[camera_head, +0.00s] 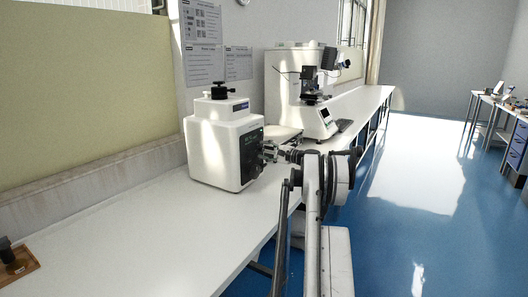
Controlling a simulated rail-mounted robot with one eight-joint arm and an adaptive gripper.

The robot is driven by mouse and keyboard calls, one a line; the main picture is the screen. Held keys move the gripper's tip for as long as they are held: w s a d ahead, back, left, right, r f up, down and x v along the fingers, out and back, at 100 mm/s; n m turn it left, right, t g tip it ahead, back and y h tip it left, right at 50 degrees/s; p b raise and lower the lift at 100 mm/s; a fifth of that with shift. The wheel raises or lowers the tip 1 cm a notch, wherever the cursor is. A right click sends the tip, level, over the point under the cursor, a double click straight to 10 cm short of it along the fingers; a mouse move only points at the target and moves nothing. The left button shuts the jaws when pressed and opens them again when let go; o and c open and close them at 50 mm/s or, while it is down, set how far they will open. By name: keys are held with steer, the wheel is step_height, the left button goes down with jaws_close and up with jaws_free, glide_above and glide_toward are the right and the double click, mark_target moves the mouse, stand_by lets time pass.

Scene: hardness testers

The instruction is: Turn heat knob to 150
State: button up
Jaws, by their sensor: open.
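A white box-shaped machine (212,150) stands on the bench, with a black clamp-like knob (220,91) on its top. Its dark front panel (252,148) faces right, toward my arm, and is seen at a steep angle. My gripper (270,150) is at this panel, at the height of its middle. The fingers are small and dark here; I cannot tell whether they touch the panel or surround a knob. The heat knob and its scale cannot be made out, and my gripper covers part of the panel.
The long white bench (150,235) runs along the wall. A larger white instrument (318,118) stands farther back on it. A wooden block with a dark piece (14,262) lies at the front left. The blue floor (430,215) at right is clear.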

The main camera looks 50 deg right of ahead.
steer(key=s+d, duration=0.1)
steer(key=s, duration=1.1)
stand_by(0.5)
